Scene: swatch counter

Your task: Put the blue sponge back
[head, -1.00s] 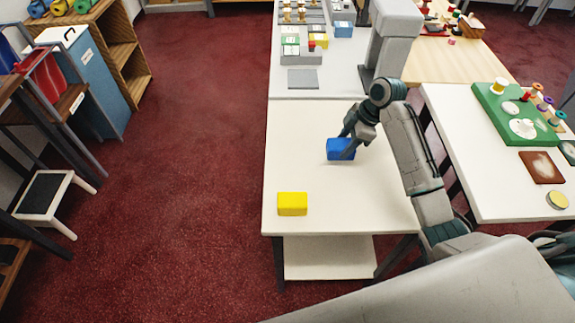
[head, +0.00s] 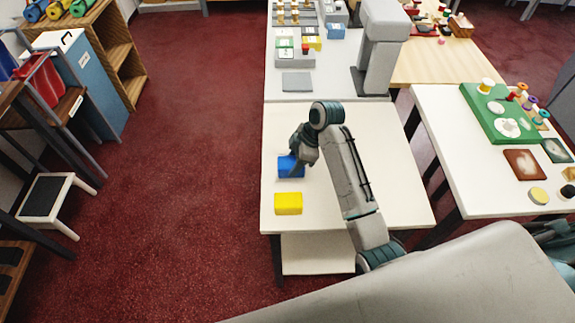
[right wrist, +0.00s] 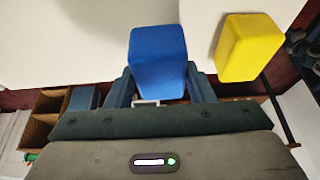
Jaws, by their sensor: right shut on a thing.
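The blue sponge (head: 287,167) is a small block over the left part of the white table (head: 380,150). My right gripper (head: 297,160) is shut on it. In the right wrist view the blue sponge (right wrist: 158,60) stands out between the two fingers. I cannot tell whether the sponge touches the table. The yellow sponge (head: 288,204) lies on the table just in front of the blue one, apart from it. It also shows in the right wrist view (right wrist: 250,47), to the right of the blue one. My left gripper is not in view.
Behind the table a grey counter (head: 330,83) carries a grey stand (head: 381,45), a flat grey pad (head: 296,82) and small boxes. A white table at the right holds a green board (head: 487,118). The middle of the near white table is clear apart from my arm.

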